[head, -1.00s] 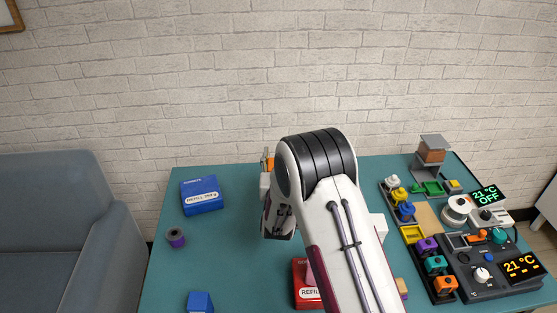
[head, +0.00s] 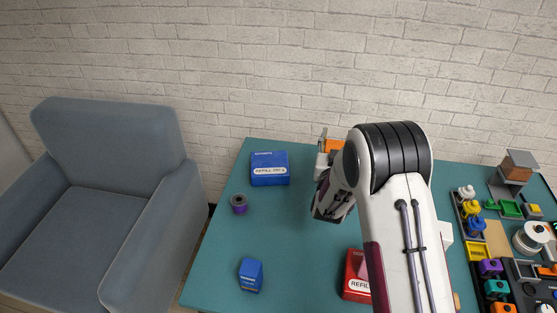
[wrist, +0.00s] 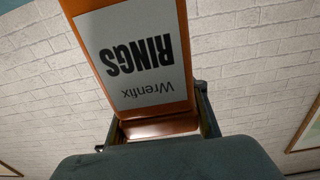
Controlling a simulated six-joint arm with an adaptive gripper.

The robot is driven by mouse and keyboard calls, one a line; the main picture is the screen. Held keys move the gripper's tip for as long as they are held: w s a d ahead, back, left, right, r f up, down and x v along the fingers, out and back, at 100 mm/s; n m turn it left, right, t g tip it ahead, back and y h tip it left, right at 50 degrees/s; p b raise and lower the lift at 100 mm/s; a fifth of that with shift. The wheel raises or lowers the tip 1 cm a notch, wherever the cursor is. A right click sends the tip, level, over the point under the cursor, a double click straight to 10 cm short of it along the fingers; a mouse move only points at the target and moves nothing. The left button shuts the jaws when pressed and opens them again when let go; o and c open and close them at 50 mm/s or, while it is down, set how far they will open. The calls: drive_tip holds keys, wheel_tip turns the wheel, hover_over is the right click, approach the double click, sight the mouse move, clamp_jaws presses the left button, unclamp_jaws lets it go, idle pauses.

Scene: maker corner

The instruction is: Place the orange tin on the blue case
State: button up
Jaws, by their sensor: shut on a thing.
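The orange tin (wrist: 140,50), with a white label reading "Wrenfix RINGS" upside down, fills the upper middle of the wrist view. My gripper (wrist: 160,118) is shut on it, with a finger at each side. In the head view a bit of the tin (head: 335,146) shows at the table's far side, mostly hidden by my arm. The blue case (head: 270,174), with a white "REFILL" label, lies flat on the table at the back left. Its top looks bare. My gripper and the tin are to the right of the case, apart from it.
A purple-and-grey spool (head: 239,204) stands in front of the case. A small blue box (head: 251,275) stands at the front left. A red case (head: 356,280) is partly hidden by my arm. Trays of coloured parts (head: 488,268) fill the right. A grey armchair (head: 110,190) stands left.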

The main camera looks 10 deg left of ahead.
drive_tip(key=a+r+n+y, duration=0.2)
drive_tip(key=a+y, duration=0.1)
drive_tip(key=a, duration=0.7)
drive_tip(key=w+a+r+n+g+y, duration=0.1)
drive_tip(key=a+y, duration=0.3)
drive_tip(key=a, duration=0.6)
drive_tip(key=shift+w+r+n, duration=0.3)
drive_tip(key=shift+r+n, duration=0.35)
drive_tip(key=shift+n, duration=0.25)
wheel_tip(320, 180, down, 6)
drive_tip(key=shift+f, duration=0.25)
drive_tip(key=shift+f, duration=1.7)
drive_tip(key=shift+f, duration=0.2)
